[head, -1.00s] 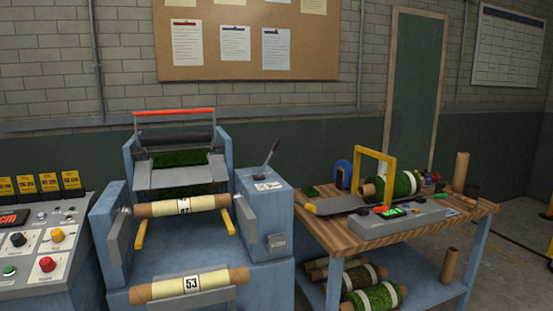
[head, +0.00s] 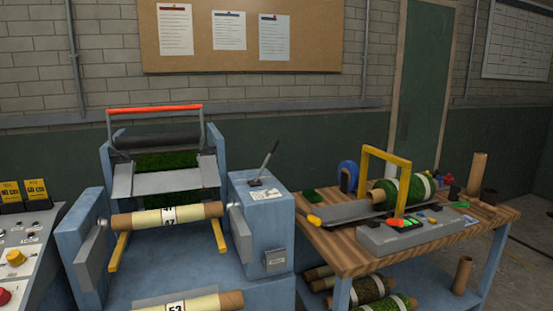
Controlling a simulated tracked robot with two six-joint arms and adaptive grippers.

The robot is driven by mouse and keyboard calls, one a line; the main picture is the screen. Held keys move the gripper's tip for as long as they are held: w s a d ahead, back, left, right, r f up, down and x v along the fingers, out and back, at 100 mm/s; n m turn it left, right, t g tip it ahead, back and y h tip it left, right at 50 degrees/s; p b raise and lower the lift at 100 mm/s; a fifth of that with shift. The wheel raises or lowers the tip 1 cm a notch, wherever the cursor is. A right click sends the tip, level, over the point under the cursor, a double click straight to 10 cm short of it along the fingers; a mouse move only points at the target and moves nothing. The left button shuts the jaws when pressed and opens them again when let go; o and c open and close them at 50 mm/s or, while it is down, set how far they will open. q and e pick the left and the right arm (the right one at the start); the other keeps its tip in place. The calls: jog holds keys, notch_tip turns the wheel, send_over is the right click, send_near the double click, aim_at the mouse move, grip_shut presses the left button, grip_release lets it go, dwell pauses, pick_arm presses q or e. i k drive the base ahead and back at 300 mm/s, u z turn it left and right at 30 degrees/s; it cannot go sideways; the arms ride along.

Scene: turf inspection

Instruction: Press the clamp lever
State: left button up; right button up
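A dark clamp lever (head: 265,160) with a black knob stands tilted up to the right on top of the blue housing (head: 263,215) at the machine's right side. A white label (head: 262,195) lies at its base. The machine also has a red-topped bar (head: 154,108) above a dark roller, with green turf (head: 168,172) behind a grey plate. Whether the red bar belongs to the clamp, I cannot tell. Neither of my grippers is in the head view, and nothing touches the lever.
A cardboard-cored roll (head: 166,219) lies across the machine's front, with another roll (head: 175,305) below. A control panel (head: 25,245) stands at left. The wooden bench (head: 345,253) at right holds a yellow frame (head: 366,157), a turf roll (head: 404,190) and a grey device (head: 412,231).

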aim_at(275, 142)
jog(key=z, duration=0.2)
jog(key=i, duration=0.55)
jog(key=u, duration=2.35)
jog(key=k, duration=1.2)
jog(key=z, duration=0.95)
jog(key=i, duration=1.1)
jog(key=z, duration=0.2)
